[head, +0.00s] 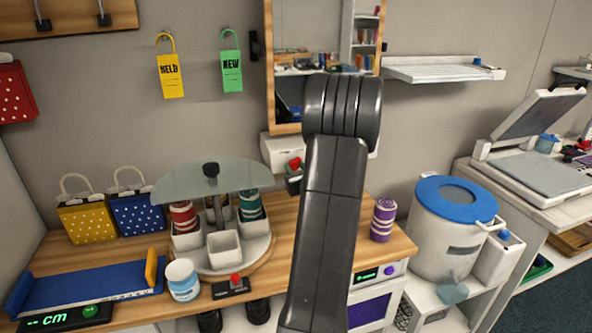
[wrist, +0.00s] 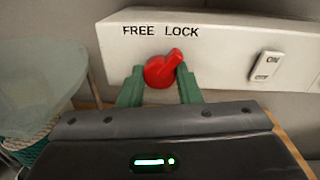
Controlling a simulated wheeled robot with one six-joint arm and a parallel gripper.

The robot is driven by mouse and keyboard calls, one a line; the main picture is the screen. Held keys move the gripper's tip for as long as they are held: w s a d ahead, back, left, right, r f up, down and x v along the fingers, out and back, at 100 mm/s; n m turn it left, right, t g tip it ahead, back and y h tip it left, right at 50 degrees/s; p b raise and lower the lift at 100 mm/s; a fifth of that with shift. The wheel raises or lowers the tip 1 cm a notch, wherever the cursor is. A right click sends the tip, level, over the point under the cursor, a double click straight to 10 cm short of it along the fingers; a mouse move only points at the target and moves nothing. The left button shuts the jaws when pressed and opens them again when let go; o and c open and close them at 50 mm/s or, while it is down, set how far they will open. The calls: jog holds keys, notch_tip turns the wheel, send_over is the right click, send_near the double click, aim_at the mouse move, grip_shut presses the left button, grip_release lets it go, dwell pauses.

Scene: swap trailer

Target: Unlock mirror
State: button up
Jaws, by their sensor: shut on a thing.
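The mirror (head: 308,37) hangs on the wall in a wooden frame, partly hidden by my arm. Below it is a white lock box (head: 277,152), which fills the top of the wrist view (wrist: 220,35) with the words FREE and LOCK. On the box is a red knob (wrist: 163,70), whose pointer leans up and right, toward LOCK. The red knob also shows small in the head view (head: 295,163). My gripper (wrist: 159,73) is shut on the knob, one green finger on each side.
A white ON switch (wrist: 266,66) is on the box, right of the knob. A purple striped cup (head: 383,219) stands to the right on the wooden counter.

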jog(key=shift+f+n+b, duration=0.2)
jog(key=shift+n+b, duration=0.2)
jog(key=shift+b, duration=0.35)
jog(key=shift+f+b, duration=0.1)
jog(key=shift+b, duration=0.55)
jog(key=n+b, duration=0.2)
jog(key=b, duration=0.2)
jog(key=shift+f+n+b, duration=0.1)
jog(key=shift+n+b, duration=0.2)
jog(key=shift+b, duration=0.05)
jog(key=n+b, duration=0.4)
jog(key=b, duration=0.3)
jog(key=n+b, duration=0.2)
jog(key=b, duration=0.1)
jog(key=n+b, duration=0.2)
jog(key=b, duration=0.1)
jog(key=shift+r+n+h+b, duration=0.2)
jog(key=shift+n+h+b, duration=0.1)
jog(key=shift+b, duration=0.05)
jog(key=n+b, duration=0.3)
jog(key=shift+r+b, duration=0.2)
jog(key=shift+b, duration=0.2)
jog(key=shift+r+n, duration=0.1)
jog(key=shift+n, duration=0.2)
